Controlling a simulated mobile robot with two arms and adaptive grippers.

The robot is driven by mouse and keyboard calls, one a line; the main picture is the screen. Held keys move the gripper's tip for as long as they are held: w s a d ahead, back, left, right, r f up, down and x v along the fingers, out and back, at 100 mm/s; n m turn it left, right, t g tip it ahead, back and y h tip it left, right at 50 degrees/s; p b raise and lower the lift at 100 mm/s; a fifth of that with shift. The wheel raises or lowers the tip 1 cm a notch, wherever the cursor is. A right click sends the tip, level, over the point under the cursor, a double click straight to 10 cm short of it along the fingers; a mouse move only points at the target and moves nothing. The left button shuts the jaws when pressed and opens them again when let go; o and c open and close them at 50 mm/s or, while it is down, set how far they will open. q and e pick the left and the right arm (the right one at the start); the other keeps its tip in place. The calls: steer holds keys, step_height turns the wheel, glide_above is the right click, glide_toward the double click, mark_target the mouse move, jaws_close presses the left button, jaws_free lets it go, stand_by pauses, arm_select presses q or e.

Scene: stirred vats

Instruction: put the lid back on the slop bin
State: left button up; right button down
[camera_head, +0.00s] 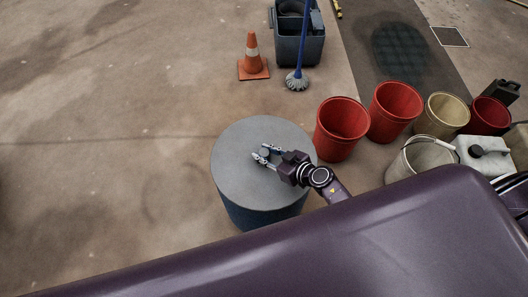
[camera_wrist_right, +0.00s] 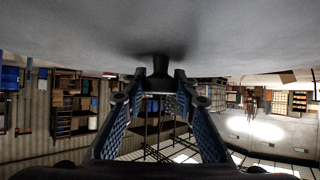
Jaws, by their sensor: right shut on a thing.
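The slop bin (camera_head: 262,217) is a round dark blue-grey drum in the middle of the head view. Its flat grey round lid (camera_head: 238,183) covers the bin's top from above and looks slightly wider than the body. I cannot tell whether it rests on the rim or is held just above it. My right gripper (camera_head: 263,154) is over the lid's middle, shut on its small knob. In the right wrist view the dark knob (camera_wrist_right: 160,66) stands between the fingertips, against the lid's grey surface (camera_wrist_right: 70,40). My left gripper is not in view.
Red buckets (camera_head: 341,128) stand close to the bin's right, with a cream bucket (camera_head: 441,115), a whitish pail (camera_head: 420,158) and a white jerrycan (camera_head: 484,153) beyond. A mop (camera_head: 297,80), mop bucket (camera_head: 298,47) and orange cone (camera_head: 253,60) stand behind. The left floor is clear.

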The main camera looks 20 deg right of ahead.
steer(key=shift+f, duration=0.5)
stand_by(0.5)
steer(key=c, duration=1.5)
jaws_free()
steer(key=shift+o, duration=0.5)
steer(key=shift+f, duration=0.1)
steer(key=o, duration=0.5)
steer(key=shift+r+p, duration=3.85)
steer(key=shift+p, duration=0.55)
